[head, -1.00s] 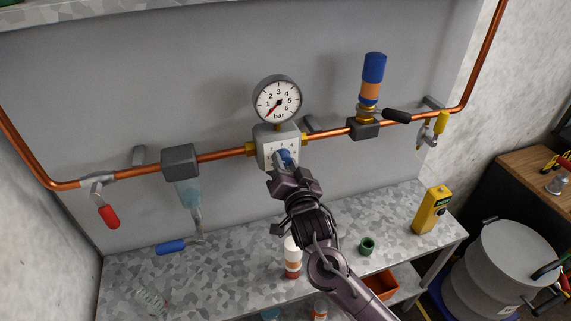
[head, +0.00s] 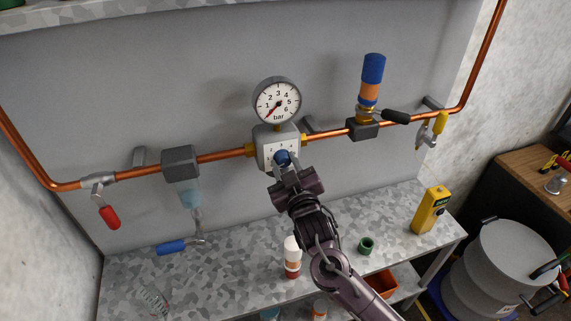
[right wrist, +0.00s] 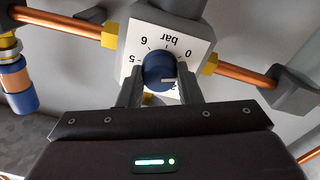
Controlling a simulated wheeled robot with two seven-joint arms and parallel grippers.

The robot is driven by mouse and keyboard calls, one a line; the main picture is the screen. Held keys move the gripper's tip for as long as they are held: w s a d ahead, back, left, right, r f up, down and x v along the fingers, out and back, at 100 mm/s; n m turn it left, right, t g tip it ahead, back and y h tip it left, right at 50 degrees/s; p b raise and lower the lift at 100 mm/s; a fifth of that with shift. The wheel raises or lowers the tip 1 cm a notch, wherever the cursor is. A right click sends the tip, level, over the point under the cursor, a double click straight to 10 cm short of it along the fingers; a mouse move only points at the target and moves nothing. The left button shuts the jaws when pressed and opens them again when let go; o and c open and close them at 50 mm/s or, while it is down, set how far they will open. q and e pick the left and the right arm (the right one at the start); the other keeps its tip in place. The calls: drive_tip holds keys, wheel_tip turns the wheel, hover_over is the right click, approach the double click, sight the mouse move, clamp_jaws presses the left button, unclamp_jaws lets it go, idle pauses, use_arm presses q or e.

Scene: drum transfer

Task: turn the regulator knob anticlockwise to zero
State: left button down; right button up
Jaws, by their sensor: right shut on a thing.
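The dark blue regulator knob (head: 282,157) sits on the white dial plate (right wrist: 137,58) of the grey regulator block (head: 264,135). My right gripper (right wrist: 158,84) is shut on the knob, one finger on each side of it. In the right wrist view the knob (right wrist: 156,66) shows a white pointer mark directed to the right, below the 0. The dial is seen upside down there, and the fingers hide part of its numbers. The round pressure gauge (head: 277,102) above has its red needle at the low end of the scale, lower left. My left gripper is not in view.
A copper pipe (head: 222,155) runs both ways from the regulator. It carries a filter block (head: 180,163), a red-handled valve (head: 108,215) and a blue-orange cylinder (head: 371,80). A bottle (head: 292,257), green ring (head: 366,245) and yellow meter (head: 430,210) stand on the bench.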

drive_tip(key=n, duration=0.4)
drive_tip(key=shift+n, duration=0.4)
idle(0.4)
drive_tip(key=o, duration=1)
drive_tip(key=shift+c, duration=0.2)
drive_tip(key=shift+s+d+f, duration=0.1)
drive_tip(key=shift+s, duration=0.1)
drive_tip(key=b+v, duration=0.2)
drive_tip(key=v, duration=0.5)
drive_tip(key=shift+s, duration=0.15)
